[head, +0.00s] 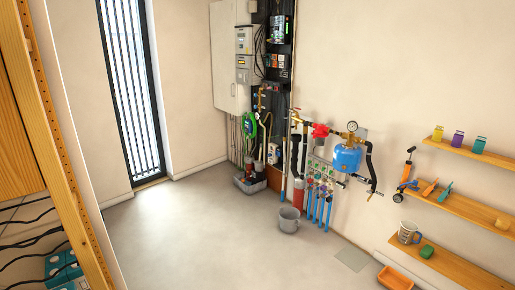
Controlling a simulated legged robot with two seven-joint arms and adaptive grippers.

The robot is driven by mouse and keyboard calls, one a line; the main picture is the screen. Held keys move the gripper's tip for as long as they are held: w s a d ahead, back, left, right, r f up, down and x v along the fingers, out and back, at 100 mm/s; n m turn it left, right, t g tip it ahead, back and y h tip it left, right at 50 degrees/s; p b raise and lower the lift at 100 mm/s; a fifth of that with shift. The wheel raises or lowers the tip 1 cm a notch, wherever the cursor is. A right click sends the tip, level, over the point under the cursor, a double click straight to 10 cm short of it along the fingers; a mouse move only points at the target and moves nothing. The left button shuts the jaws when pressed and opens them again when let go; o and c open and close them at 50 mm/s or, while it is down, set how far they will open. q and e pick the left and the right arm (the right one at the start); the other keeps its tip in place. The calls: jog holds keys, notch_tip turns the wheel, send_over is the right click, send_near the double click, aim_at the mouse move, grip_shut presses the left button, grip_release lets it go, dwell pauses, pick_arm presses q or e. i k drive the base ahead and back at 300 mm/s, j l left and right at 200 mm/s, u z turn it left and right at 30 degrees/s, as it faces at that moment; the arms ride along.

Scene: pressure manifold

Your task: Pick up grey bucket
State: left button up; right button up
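A grey bucket (289,219) stands upright on the floor in the middle of the head view. It is just in front of the pipe manifold (321,187) and its open top faces up. It looks empty, though its inside is small in view. Neither of my grippers shows in the head view.
An orange tray (395,279) lies on the floor at the lower right, below wall shelves (460,205). A wooden rack (62,150) fills the left edge. The pale floor (190,235) left of the bucket is clear.

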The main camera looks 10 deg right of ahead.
aim_at(289, 217)
jog(key=i+z, duration=0.3)
jog(key=i, duration=2.45)
